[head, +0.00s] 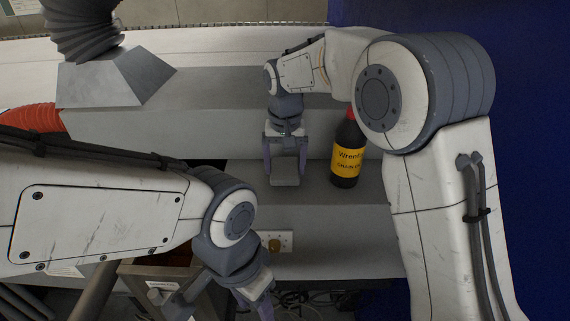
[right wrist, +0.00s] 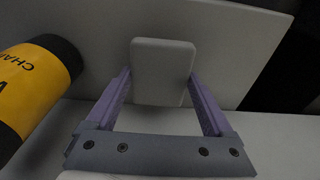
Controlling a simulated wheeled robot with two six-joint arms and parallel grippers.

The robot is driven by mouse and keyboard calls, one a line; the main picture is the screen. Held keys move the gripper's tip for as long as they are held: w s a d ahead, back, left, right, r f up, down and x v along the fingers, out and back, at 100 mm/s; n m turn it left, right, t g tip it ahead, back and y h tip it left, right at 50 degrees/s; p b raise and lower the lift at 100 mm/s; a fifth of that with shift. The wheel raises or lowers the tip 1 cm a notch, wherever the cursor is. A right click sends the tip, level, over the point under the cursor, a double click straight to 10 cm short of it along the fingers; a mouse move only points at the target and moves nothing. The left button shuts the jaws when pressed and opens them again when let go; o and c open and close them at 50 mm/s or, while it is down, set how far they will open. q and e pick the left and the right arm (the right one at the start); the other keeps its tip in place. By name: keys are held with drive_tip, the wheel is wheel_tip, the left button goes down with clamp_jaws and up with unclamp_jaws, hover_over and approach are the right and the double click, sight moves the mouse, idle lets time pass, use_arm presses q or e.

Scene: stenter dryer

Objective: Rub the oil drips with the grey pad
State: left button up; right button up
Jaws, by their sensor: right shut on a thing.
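My right gripper (head: 286,165) is shut on the grey pad (head: 285,181), over the grey ledge of the machine. In the right wrist view the pad (right wrist: 163,72), a pale rounded block, sits between the two purple fingers (right wrist: 163,100). I cannot tell whether the pad touches the surface behind it. I cannot make out any oil drips in either view; the pad and gripper hide part of the ledge. My left gripper (head: 262,298) is low in the head view, partly cut off by the bottom edge, and its jaw opening is unclear.
A dark bottle (head: 347,160) with a yellow label and red cap stands upright just right of my right gripper. A white plate with a brown knob (head: 273,245) is below. A wooden-looking box (head: 150,272), a red hose (head: 32,121) and a grey duct (head: 85,30) are left.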

drive_tip(key=shift+f+b, duration=0.6)
drive_tip(key=shift+f, duration=0.4)
